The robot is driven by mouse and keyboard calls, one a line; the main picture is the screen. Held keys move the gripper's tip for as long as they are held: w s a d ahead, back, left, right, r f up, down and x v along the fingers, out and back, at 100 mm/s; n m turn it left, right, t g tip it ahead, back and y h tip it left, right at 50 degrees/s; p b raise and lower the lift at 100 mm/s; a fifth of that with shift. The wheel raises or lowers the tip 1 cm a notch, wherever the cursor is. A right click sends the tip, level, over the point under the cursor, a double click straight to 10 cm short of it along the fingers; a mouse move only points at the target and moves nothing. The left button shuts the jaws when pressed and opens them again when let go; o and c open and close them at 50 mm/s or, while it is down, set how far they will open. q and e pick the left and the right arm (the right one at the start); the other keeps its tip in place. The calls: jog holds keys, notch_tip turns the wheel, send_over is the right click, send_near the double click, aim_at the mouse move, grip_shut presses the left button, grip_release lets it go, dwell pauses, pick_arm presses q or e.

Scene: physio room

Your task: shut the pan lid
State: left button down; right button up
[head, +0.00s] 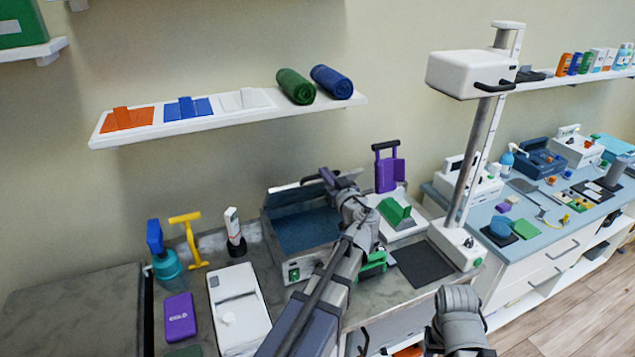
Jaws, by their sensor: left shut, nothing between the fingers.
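The pan (297,270) is a grey metal box with a blue inside and a small control panel on its front, standing on the counter. Its lid (285,190) is raised at the back, seen nearly edge-on, so the pan is open. My left gripper (328,177) is shut and empty, at the lid's upper right edge. I cannot tell whether it touches the lid. My left arm crosses in front of the pan and hides its right side. My right arm shows at the bottom right, but its fingers are not visible.
A white device (238,305) lies in front. A white column machine (463,245) stands on the right. A shelf (220,122) hangs above.

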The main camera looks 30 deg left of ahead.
pick_arm(q)
jog(key=s+d+f+t+y+b, duration=0.2)
jog(key=f+b, duration=0.7)
jog(key=b, duration=0.5)
jog(key=s+d+f+t+y+b, duration=0.1)
jog(key=s+d+f+b, duration=0.3)
jog(key=f+b, duration=0.6)
jog(key=shift+s+d+f+t+y+b, duration=0.15)
jog(key=shift+d+t+y+b, duration=0.3)
jog(key=shift+d+b, duration=1)
pick_arm(e)
notch_tip(320, 180, down, 29)
jog(key=d, duration=0.1)
jog(key=shift+s+f+b, duration=0.15)
jog(key=shift+s+b, duration=0.1)
jog(key=shift+b, duration=0.2)
pick_arm(q)
jog(key=shift+a+f, duration=0.1)
jog(key=shift+a, duration=0.3)
pick_arm(e)
jog(key=shift+f, duration=0.1)
